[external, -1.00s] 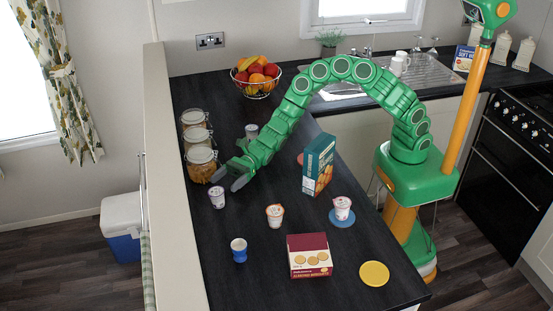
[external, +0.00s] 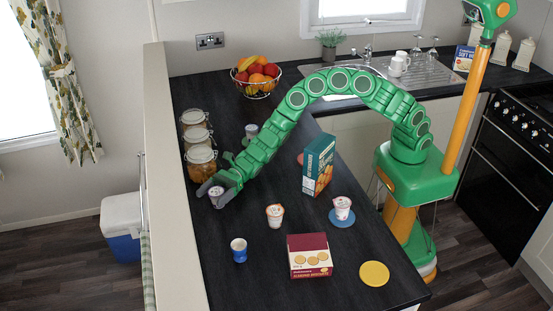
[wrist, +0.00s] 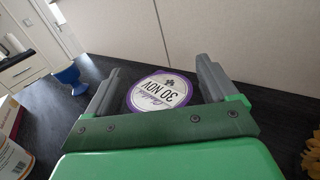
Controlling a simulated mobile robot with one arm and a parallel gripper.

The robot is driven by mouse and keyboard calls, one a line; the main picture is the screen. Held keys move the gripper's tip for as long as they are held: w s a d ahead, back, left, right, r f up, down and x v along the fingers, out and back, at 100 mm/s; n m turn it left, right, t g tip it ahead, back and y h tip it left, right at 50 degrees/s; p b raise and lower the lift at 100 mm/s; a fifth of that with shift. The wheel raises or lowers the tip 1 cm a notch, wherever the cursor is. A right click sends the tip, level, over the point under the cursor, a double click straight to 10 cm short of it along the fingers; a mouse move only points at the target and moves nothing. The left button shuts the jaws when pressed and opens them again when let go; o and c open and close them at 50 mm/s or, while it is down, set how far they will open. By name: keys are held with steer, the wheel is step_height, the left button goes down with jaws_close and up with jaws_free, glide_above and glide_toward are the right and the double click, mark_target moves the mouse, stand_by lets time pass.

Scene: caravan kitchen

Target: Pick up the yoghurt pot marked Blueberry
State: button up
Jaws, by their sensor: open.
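A yoghurt pot with a white, purple-rimmed lid (wrist: 161,91) stands between my gripper's fingers in the wrist view. The lid reads "30 NOV"; its smaller lettering is too blurred to be sure of. The pot also shows at the counter's left side in the external view (external: 217,193). My gripper (external: 215,188) is open, with one grey finger on each side of the pot and a gap at both sides in the wrist view (wrist: 158,68). Other pots are an orange-rimmed one (external: 275,215) and a pink-rimmed one (external: 342,208) on a blue coaster (external: 341,222).
Glass jars (external: 201,163) stand close behind my gripper beside the raised ledge (external: 170,200). A blue cup (external: 239,250) is in front.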

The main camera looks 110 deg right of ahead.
steer(key=shift+w+a, duration=0.1)
steer(key=shift+w, duration=0.05)
steer(key=c, duration=1.1)
